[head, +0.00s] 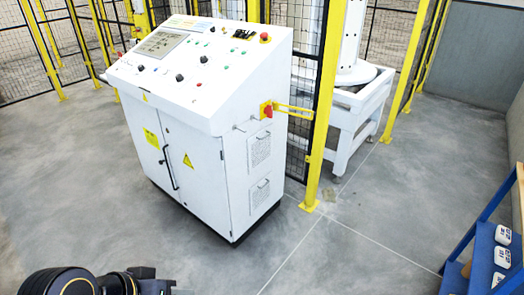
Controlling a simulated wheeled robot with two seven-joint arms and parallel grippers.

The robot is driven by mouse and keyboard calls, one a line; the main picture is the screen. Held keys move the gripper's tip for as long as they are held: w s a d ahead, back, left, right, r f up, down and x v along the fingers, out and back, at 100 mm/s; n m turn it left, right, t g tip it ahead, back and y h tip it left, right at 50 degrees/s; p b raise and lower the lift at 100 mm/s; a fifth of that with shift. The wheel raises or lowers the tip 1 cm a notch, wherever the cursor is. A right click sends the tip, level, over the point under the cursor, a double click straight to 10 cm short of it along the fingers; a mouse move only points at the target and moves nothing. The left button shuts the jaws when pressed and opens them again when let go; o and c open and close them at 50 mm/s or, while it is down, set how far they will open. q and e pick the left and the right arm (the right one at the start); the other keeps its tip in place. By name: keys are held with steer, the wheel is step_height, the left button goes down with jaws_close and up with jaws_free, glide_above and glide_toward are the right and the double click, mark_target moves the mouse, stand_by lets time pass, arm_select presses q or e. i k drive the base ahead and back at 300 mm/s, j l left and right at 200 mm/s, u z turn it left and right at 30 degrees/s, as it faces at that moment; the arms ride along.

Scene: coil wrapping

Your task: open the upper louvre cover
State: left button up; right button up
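The upper louvre cover (260,148) is a small white slatted panel on the right side wall of the white control cabinet (205,165). It looks flush with the wall and closed. A second louvre cover (260,193) sits below it, also flush. Dark links of my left arm show at the bottom left edge, well apart from the cabinet. No fingers of my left gripper can be made out. My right gripper is out of view.
A red-and-yellow switch (267,110) and a yellow bar (294,111) stick out above the upper cover. A yellow fence post (322,120) stands just right of the cabinet. A blue shelf rack (485,245) holds white items at right. The floor (350,240) between is clear.

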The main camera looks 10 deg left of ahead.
mark_target(260, 145)
steer(key=i+u, duration=0.25)
steer(key=i, duration=0.35)
steer(key=i+u, duration=0.25)
steer(key=i, duration=0.4)
steer(key=i+l+u, duration=0.25)
steer(key=i, duration=0.35)
